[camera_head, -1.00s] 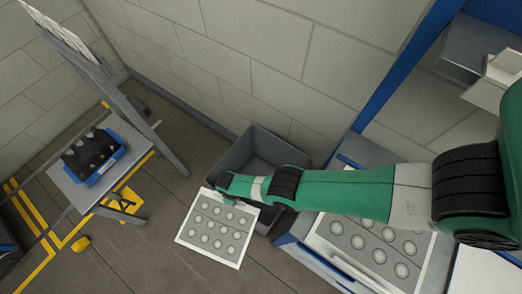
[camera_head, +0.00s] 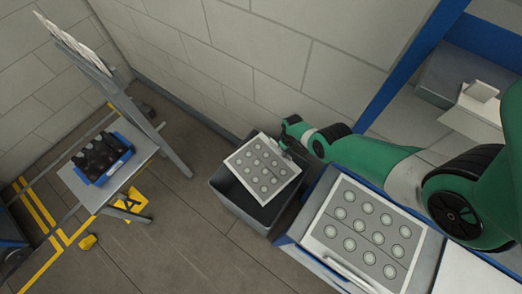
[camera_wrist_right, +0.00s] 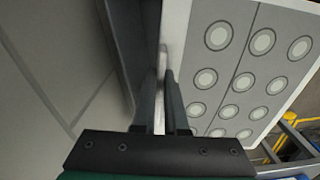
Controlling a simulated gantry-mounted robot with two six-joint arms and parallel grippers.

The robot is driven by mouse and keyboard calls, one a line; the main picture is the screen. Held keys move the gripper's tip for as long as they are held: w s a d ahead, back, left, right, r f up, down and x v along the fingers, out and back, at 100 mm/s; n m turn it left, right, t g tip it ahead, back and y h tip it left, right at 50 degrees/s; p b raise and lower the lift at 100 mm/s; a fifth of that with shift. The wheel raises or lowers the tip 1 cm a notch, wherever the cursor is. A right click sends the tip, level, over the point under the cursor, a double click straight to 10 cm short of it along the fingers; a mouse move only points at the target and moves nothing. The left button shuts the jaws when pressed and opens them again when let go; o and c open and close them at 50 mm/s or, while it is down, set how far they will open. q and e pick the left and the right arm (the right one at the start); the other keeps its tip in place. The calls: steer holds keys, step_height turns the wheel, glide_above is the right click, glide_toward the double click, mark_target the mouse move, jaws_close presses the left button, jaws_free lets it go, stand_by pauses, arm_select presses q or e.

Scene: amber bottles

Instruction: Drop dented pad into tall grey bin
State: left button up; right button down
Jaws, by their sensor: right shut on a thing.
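The pad (camera_head: 262,167) is a flat grey sheet with white edges and rows of pale round spots. No dent can be made out on it. My right gripper (camera_head: 288,146) is shut on its right edge in the head view. In the right wrist view the two fingers (camera_wrist_right: 168,100) pinch the edge of the pad (camera_wrist_right: 240,70). The pad is tilted and held over the mouth of the tall grey bin (camera_head: 229,196), covering much of the opening. The bin stands on the floor by the wall. My left gripper is not in view.
A similar spotted pad (camera_head: 362,233) lies on the blue-edged table right of the bin. A stand at left bears a blue crate (camera_head: 107,168) of dark bottles. A yellow floor sign (camera_head: 130,204) lies near it.

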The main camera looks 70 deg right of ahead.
step_height(320, 180, down, 6)
steer(key=b, duration=0.6)
steer(key=c, duration=0.9)
jaws_free()
step_height(320, 180, up, 12)
steer(key=p, duration=1.2)
steer(key=shift+f, duration=0.1)
steer(key=shift+f, duration=0.1)
